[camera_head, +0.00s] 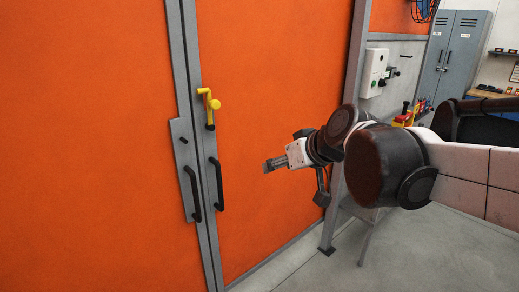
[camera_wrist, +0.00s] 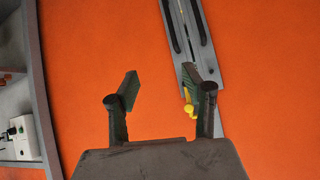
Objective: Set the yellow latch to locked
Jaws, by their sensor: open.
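The yellow latch (camera_head: 209,103) is mounted on the grey door frame, above the black door handles, between two orange panels. In the head view its upper part points sideways and its arm hangs down to a dark tip. In the wrist view the yellow latch (camera_wrist: 189,108) shows partly, behind my right finger. My gripper (camera_head: 268,165) is to the right of the latch and lower in the head view, apart from it. In the wrist view my gripper (camera_wrist: 165,82) has its two fingers spread, with only orange panel between them. Whether the latch is locked I cannot tell.
Black door handles (camera_head: 219,185) stick out below the latch. A white control box (camera_head: 375,68) hangs on the grey wall to the right, with a grey locker (camera_head: 462,55) behind. The orange panel (camera_head: 270,60) beside the latch is clear.

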